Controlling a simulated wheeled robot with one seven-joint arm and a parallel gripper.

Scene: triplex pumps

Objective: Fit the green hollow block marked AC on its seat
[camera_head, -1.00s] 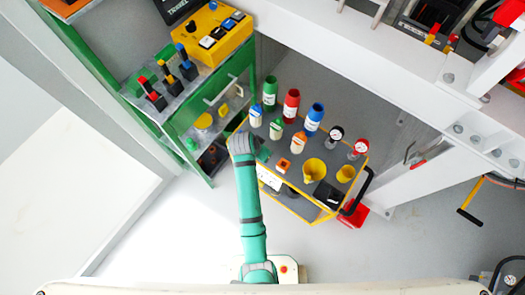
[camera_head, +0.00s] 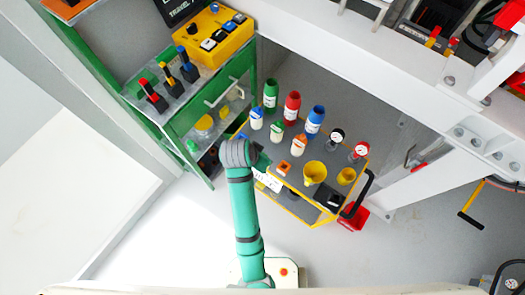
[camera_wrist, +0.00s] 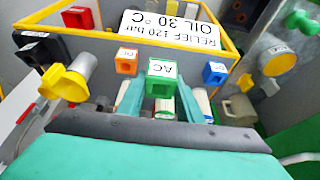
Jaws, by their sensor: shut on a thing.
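The green hollow block marked AC (camera_wrist: 162,72) is in the middle of the wrist view, with its AC label and square opening showing. The two teal fingers of my gripper (camera_wrist: 161,88) stand on either side of it and are shut on it. In the head view my arm reaches to the left edge of the yellow-edged cart (camera_head: 300,217). My wrist hides most of the gripper and the block there. I cannot pick out the seat for the block in either view.
An orange block (camera_wrist: 126,62) and a blue block (camera_wrist: 215,72) flank the held block in the wrist view. Coloured bottles, a yellow funnel cup (camera_head: 314,172) and gauges (camera_head: 361,151) crowd the cart top. A green shelf unit (camera_head: 172,135) stands close at left.

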